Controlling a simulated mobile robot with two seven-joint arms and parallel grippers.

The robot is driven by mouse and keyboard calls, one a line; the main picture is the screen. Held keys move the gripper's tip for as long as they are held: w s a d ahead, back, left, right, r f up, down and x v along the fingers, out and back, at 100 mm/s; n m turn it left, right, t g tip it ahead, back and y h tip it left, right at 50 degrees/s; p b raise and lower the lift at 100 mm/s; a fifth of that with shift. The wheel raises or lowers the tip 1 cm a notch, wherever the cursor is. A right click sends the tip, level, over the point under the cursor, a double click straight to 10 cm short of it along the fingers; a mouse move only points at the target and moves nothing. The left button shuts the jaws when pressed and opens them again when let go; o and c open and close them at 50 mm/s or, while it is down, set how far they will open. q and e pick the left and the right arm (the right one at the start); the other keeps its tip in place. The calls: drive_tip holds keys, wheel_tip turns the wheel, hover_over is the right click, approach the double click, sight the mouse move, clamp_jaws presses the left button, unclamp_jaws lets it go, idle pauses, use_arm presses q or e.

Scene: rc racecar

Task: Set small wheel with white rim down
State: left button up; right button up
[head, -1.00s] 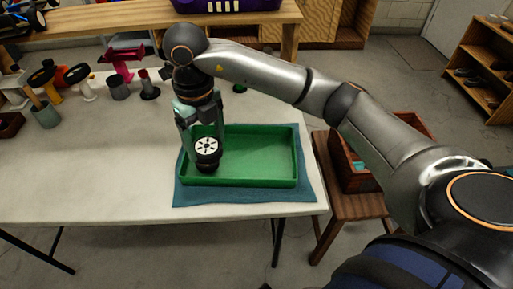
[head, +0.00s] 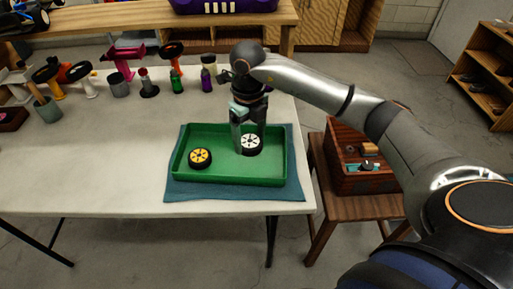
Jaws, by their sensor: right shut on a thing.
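The small wheel with a white rim (head: 252,145) is at the right gripper's fingertips, over the middle-right of the green tray (head: 230,180). My right gripper (head: 250,142) points down and is shut on this wheel. I cannot tell whether the wheel touches the tray floor. A wheel with a yellow rim (head: 200,157) lies in the left part of the tray. My left gripper is not in view.
The tray sits on a blue mat (head: 292,190) at the right end of the white table (head: 90,165). Several tools and bottles stand along the table's back. A wooden box (head: 357,180) with small items rests on a stool to the right.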

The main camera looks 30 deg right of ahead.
sight(256, 134)
drive_tip(key=d+f, duration=0.1)
drive_tip(key=w+d+f, duration=0.1)
drive_tip(key=f, duration=0.1)
drive_tip(key=shift+d, duration=0.25)
drive_tip(key=f, duration=0.4)
drive_tip(key=shift+d, duration=0.25)
drive_tip(key=shift+r, duration=0.1)
drive_tip(key=shift+f+b, duration=0.25)
drive_tip(key=shift+b, duration=0.1)
drive_tip(key=o, duration=1.2)
drive_tip(key=shift+r, duration=0.1)
